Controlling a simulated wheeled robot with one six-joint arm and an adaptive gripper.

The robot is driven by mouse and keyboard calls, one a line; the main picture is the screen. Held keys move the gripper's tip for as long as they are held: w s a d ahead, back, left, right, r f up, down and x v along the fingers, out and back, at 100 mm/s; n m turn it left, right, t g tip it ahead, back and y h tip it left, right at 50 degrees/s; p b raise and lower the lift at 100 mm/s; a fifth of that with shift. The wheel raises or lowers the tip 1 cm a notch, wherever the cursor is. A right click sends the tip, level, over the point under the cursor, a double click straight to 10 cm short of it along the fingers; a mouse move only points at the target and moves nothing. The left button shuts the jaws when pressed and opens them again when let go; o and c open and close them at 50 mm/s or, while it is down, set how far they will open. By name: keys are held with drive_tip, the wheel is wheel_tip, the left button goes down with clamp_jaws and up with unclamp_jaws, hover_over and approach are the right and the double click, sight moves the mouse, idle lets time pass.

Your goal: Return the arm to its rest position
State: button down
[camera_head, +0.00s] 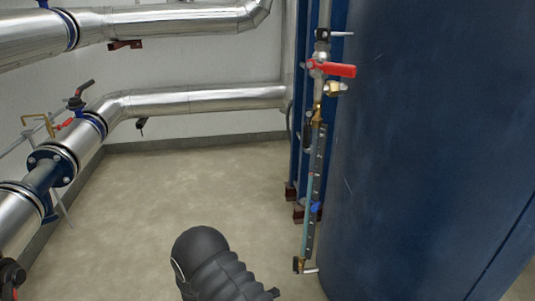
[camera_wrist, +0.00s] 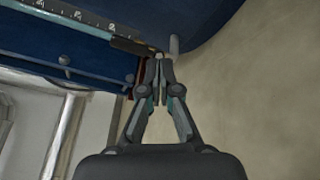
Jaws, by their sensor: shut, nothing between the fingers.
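My gripper (camera_wrist: 160,64) is in the middle of the wrist view, its two fingertips together with nothing between them. Its tips appear near the end of the sight-glass gauge (camera_wrist: 85,22) and a short grey stub (camera_wrist: 174,45); I cannot tell whether they touch. In the head view a black ribbed part of my arm rises at the bottom middle, and the gripper itself does not show there. The gauge (camera_head: 309,190) stands upright beside the blue tank, with a red-handled valve (camera_head: 333,70) at its top.
The large blue tank (camera_head: 425,150) fills the right side of the head view. Silver pipes (camera_head: 200,101) run along the back wall and down the left, with valves and a blue flange (camera_head: 52,168). The concrete floor (camera_head: 150,205) between is clear.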

drive_tip(key=s+d+r+m+g+y+p, duration=0.1)
drive_tip(key=s+d+r+m+g+y, duration=0.15)
drive_tip(key=s+r+g, duration=0.4)
drive_tip(key=s+d+r+m+g+y+p, duration=0.1)
drive_tip(key=s+d+r+g+y+p, duration=0.15)
drive_tip(key=s+r+g, duration=0.45)
drive_tip(key=s+d+r+m+t+y+p, duration=0.2)
drive_tip(key=s+d+r+m+t+y, duration=0.1)
drive_tip(key=r, duration=0.9)
drive_tip(key=s+d+r+m+t+y+p, duration=0.2)
drive_tip(key=s+d+r+t+y, duration=0.1)
drive_tip(key=r, duration=0.9)
drive_tip(key=s+d+r+m+t+y+p, duration=0.3)
drive_tip(key=r+t, duration=0.1)
drive_tip(key=r, duration=0.8)
drive_tip(key=shift+d+m, duration=0.25)
drive_tip(key=shift+m, duration=0.1)
drive_tip(key=shift+d, duration=0.15)
